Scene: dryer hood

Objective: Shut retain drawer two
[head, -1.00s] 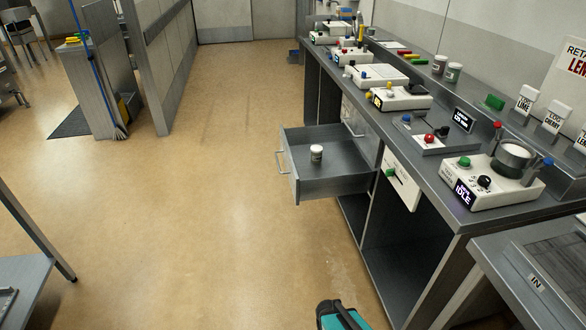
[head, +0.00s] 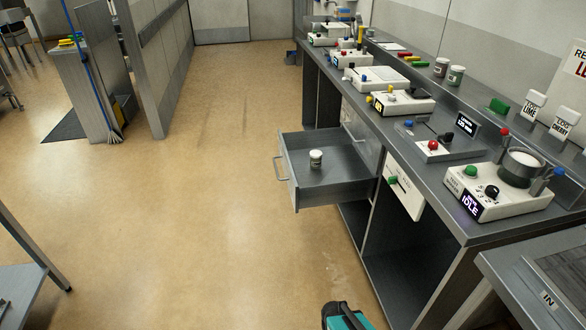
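One grey metal drawer (head: 337,196) stands pulled far out from the workbench, over the floor in the middle of the head view. Its front panel faces left, with a bar handle (head: 280,170) on it. A small white-lidded jar (head: 316,158) stands upright inside. I can read no number on the drawer. A teal and black part of my arm shows at the bottom edge, well below the drawer and apart from it. My gripper's fingers are not visible.
The workbench (head: 425,185) runs along the right with several white devices on top. A white panel with a green knob (head: 393,180) is on its front, right of the drawer. A grey table (head: 25,275) is at lower left. The floor (head: 200,220) left of the drawer is clear.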

